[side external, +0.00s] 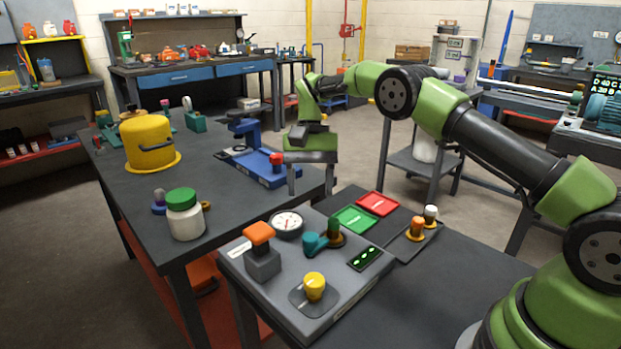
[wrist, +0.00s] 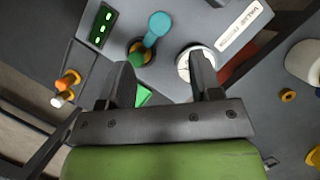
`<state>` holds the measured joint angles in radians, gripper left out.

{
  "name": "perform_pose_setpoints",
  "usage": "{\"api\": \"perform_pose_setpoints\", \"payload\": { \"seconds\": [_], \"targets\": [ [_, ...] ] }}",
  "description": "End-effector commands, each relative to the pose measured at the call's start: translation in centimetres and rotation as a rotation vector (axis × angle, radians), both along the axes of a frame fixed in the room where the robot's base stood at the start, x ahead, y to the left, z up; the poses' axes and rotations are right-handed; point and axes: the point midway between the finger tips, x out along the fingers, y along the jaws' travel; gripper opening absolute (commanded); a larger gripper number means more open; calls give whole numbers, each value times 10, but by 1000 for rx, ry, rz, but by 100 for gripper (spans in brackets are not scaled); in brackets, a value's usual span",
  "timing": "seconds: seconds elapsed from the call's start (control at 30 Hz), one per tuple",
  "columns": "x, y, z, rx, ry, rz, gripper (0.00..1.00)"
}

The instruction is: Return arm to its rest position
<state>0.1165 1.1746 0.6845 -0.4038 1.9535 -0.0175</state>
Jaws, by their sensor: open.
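My gripper (side external: 309,188) hangs from the green arm, fingers pointing down, in the middle of the side view. It is above the gap between the left bench and the grey control panel (side external: 340,289). In the wrist view, my gripper (wrist: 163,70) has its two dark fingers spread wide apart with nothing held between them. Part of a green tray (wrist: 145,95) shows between and behind the fingers. In the side view the green tray (side external: 355,219) and a red tray (side external: 378,203) lie on the dark table to the right of the gripper, with no motor visible in either.
The panel bears a gauge (side external: 287,224), teal lever (side external: 316,243), orange knob (side external: 258,233) and yellow knob (side external: 314,286). Two small motor-like pieces (side external: 416,229) stand right of the trays. A blue vise-like fixture (side external: 258,165) is close left of the gripper; a yellow pot (side external: 148,143) stands farther left.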

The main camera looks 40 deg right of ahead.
Motion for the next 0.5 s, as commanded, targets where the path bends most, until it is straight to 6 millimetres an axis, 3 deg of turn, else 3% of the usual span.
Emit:
{"api": "perform_pose_setpoints", "payload": {
  "seconds": [0.2, 0.5],
  "targets": [
    [3, -3, 11, 1, 0, -4, 58],
    [3, -3, 12, 1, 1, -3, 58]
  ]
}}
